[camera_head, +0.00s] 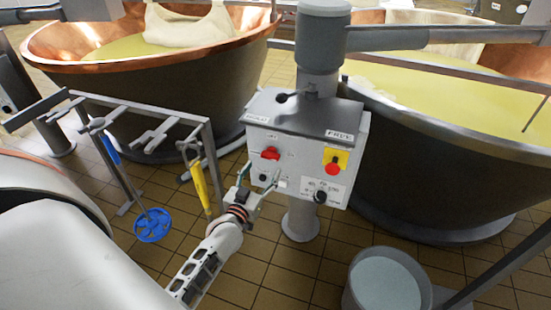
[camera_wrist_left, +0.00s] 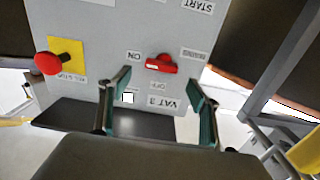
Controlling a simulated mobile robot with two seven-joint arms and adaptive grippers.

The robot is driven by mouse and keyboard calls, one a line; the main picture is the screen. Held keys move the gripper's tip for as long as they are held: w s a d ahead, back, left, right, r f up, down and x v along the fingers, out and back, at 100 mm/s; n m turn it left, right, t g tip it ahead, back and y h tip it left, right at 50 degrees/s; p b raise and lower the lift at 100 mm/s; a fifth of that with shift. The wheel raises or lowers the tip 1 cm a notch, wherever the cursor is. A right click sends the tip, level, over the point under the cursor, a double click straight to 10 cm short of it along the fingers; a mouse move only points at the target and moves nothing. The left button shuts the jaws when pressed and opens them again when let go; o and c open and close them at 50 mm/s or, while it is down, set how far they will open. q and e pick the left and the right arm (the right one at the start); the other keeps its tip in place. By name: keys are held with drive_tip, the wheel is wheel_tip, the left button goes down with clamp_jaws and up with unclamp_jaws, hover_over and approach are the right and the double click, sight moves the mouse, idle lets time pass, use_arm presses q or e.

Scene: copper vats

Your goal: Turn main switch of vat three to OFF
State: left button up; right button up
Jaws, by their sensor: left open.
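A grey control box (camera_head: 300,135) stands on a post between two vats. Its red main switch (camera_head: 270,153) is on the front at the left; the wrist view shows the switch (camera_wrist_left: 160,63) close up, with ON, OFF and VAT 3 (camera_wrist_left: 172,103) labels around it. There its handle lies nearly crosswise in the picture, tilted slightly; which label it points to is unclear. My left gripper (camera_head: 261,177) is open and empty in front of the box, just below the switch. In the wrist view its two fingers (camera_wrist_left: 159,80) are spread, with the switch just beyond their tips. My right gripper is not in view.
A red stop button on a yellow plate (camera_head: 335,159) is right of the switch on the box. Large copper vats (camera_head: 185,75) stand on both sides. A rack (camera_head: 150,115) with hanging blue and yellow tools is at left, and a bucket (camera_head: 387,285) stands at lower right.

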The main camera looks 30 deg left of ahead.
sight(269, 158)
use_arm(q)
drive_tip(key=shift+w+a, duration=0.2)
drive_tip(key=shift+w, duration=0.4)
drive_tip(key=b+x, duration=0.1)
drive_tip(key=x, duration=0.4)
drive_tip(key=shift+w+a+f, duration=0.1)
drive_tip(key=shift+w+a, duration=0.05)
drive_tip(key=shift+w, duration=0.1)
drive_tip(key=shift+w+a+b, duration=0.15)
drive_tip(key=shift+w+b, duration=0.15)
drive_tip(key=shift+w, duration=0.3)
drive_tip(key=c, duration=1.1)
